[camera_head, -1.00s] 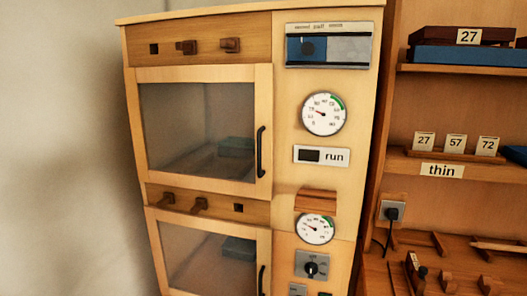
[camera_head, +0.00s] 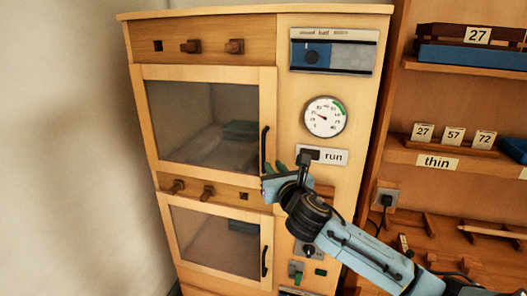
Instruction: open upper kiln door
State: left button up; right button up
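The upper kiln door (camera_head: 155,121) is a wood-framed glass door on the left of the tall cabinet, and it is closed. Its black vertical handle (camera_head: 264,148) is on the door's right edge. My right gripper (camera_head: 270,178) is in front of the cabinet, close to the lower end of this handle; I cannot tell whether it touches it. Its fingers are small and partly hidden by the wrist, so its opening is unclear. A dark block (camera_head: 240,130) shows behind the upper glass. My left gripper is out of view.
The lower kiln door (camera_head: 186,246), with its own black handle (camera_head: 264,262), is closed below. Wooden knobs (camera_head: 234,47) stick out above the upper door. A dial (camera_head: 325,117) and a run panel (camera_head: 334,157) are to the right. Shelves with trays (camera_head: 470,55) stand further right.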

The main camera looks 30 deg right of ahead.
aim_at(264, 153)
jog(key=b+x, duration=0.3)
jog(key=x, duration=0.6)
jog(key=shift+f, duration=0.2)
jog(key=shift+w+d+r+b, duration=0.1)
jog(key=shift+w+r+b, duration=0.05)
jog(key=shift+w+b, duration=0.45)
grip_shut()
